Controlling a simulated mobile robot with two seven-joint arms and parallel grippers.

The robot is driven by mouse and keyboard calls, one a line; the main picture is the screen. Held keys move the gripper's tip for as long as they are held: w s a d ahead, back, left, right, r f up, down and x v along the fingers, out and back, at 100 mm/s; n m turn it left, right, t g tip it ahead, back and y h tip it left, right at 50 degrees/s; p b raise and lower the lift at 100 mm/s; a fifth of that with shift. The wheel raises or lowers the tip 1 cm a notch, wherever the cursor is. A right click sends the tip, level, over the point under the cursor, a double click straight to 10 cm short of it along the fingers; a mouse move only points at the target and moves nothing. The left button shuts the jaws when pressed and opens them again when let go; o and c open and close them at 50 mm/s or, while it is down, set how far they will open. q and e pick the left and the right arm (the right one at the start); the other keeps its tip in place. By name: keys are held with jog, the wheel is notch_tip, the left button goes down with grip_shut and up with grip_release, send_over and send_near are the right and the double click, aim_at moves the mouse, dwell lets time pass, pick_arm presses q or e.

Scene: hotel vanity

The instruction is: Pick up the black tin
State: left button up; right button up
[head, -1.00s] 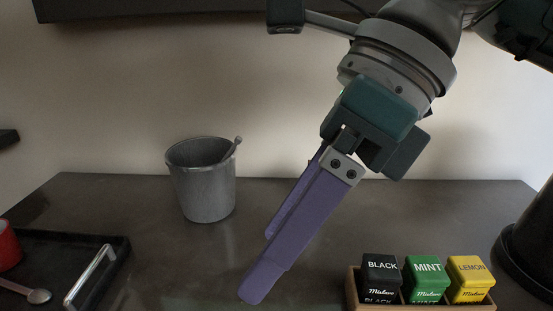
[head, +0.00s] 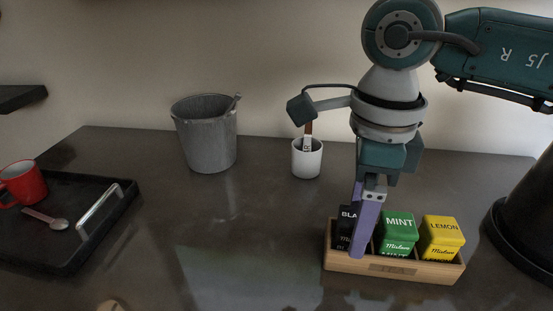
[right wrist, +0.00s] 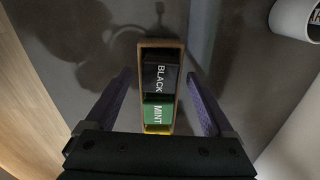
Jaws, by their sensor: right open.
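The black tin (head: 345,222) stands in the left compartment of a wooden box (head: 395,268), next to the green mint tin (head: 398,232) and the yellow lemon tin (head: 441,237). My right gripper (head: 360,250) points down over the box, and its purple finger hides part of the black tin in the head view. In the right wrist view the black tin (right wrist: 160,78) lies between the two open, spread fingers, with the gripper (right wrist: 160,100) empty. I cannot tell from the pictures how far the fingertips are above it. My left gripper is not in view.
A white cup (head: 307,160) with a brush-like item stands behind the box. A grey bucket (head: 205,140) stands back left. A black tray (head: 60,235) with a red mug (head: 22,184) and spoon is at left. A dark round object (head: 530,220) stands at right.

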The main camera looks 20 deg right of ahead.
jog(key=shift+f, duration=0.4)
jog(key=shift+c, duration=0.3)
grip_shut()
